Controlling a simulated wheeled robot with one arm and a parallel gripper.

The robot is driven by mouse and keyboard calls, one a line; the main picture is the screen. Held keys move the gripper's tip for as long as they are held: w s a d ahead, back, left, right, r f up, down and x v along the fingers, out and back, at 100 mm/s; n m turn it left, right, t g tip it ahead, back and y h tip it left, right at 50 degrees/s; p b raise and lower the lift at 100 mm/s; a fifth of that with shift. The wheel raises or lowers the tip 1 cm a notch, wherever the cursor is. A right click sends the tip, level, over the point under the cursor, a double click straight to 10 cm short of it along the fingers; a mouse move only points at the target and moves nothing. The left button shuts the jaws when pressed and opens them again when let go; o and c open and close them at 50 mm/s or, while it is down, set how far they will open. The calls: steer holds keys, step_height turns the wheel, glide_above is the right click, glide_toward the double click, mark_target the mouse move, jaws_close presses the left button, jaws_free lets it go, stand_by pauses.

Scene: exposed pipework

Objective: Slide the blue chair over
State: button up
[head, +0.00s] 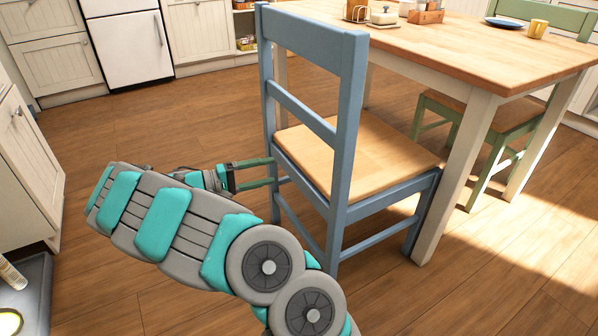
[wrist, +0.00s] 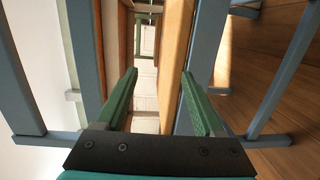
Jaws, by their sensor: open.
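The blue chair (head: 360,160) stands upright on the floor in the middle of the head view. It has a blue frame and a pale wooden seat, and its back faces me. My gripper (head: 273,172) is open, at about seat height, with its green fingers pointing right at the chair's left back post. In the wrist view my gripper (wrist: 160,76) shows its two fingers apart, with the chair's seat edge (wrist: 175,45) seen between and beyond them. Blue posts of the chair (wrist: 208,45) show on both sides. I cannot tell whether the fingers touch the chair.
A wooden-topped table (head: 470,50) with white legs stands just beyond the chair. A green chair (head: 490,140) stands at the table's right. White cabinets (head: 55,60) and a white appliance (head: 127,45) line the back. The wooden floor (head: 180,115) left of the chair is clear.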

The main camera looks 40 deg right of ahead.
steer(key=n+t+h, duration=0.1)
steer(key=t, duration=0.1)
glide_toward(299, 168)
steer(key=b+x, duration=0.3)
steer(key=x, duration=0.7)
steer(key=shift+r, duration=0.1)
steer(key=shift+s+d+r+b, duration=0.2)
steer(key=shift+d+b, duration=0.15)
steer(key=shift+d, duration=0.25)
jaws_close()
stand_by(0.6)
